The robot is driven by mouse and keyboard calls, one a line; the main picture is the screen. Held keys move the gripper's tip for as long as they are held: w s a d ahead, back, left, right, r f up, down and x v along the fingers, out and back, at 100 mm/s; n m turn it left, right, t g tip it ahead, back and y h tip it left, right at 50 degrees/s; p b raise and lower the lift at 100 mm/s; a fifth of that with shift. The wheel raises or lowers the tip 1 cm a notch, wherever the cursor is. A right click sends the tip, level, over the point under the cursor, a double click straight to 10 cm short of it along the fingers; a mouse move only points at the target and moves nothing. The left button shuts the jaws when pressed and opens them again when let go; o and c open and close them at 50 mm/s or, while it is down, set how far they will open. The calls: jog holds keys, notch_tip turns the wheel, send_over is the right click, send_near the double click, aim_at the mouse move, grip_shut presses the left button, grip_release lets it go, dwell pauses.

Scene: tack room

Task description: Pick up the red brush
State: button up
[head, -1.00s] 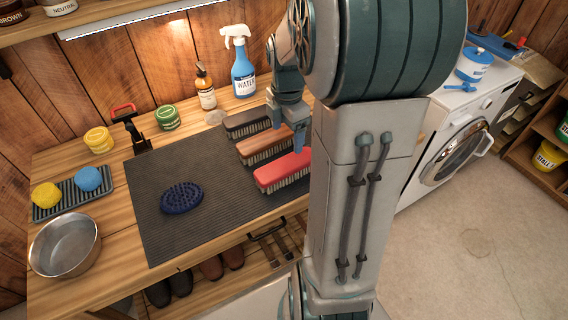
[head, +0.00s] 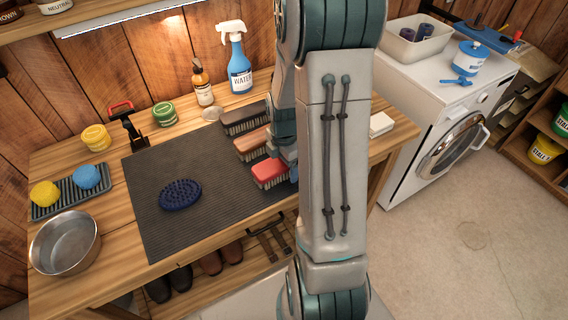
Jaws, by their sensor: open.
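My gripper (head: 287,155) is open, beside the right part of the red brush and partly hidden by my arm. I cannot tell whether its fingers touch the brush.
A blue oval curry comb (head: 180,194) lies on the mat. A metal bowl (head: 65,243) is at the left. A white washing machine (head: 440,110) stands right of the bench.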

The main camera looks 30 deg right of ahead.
jog(key=shift+f, duration=0.25)
jog(key=c, duration=1.2)
jog(key=shift+o, duration=0.2)
jog(key=shift+r, duration=0.1)
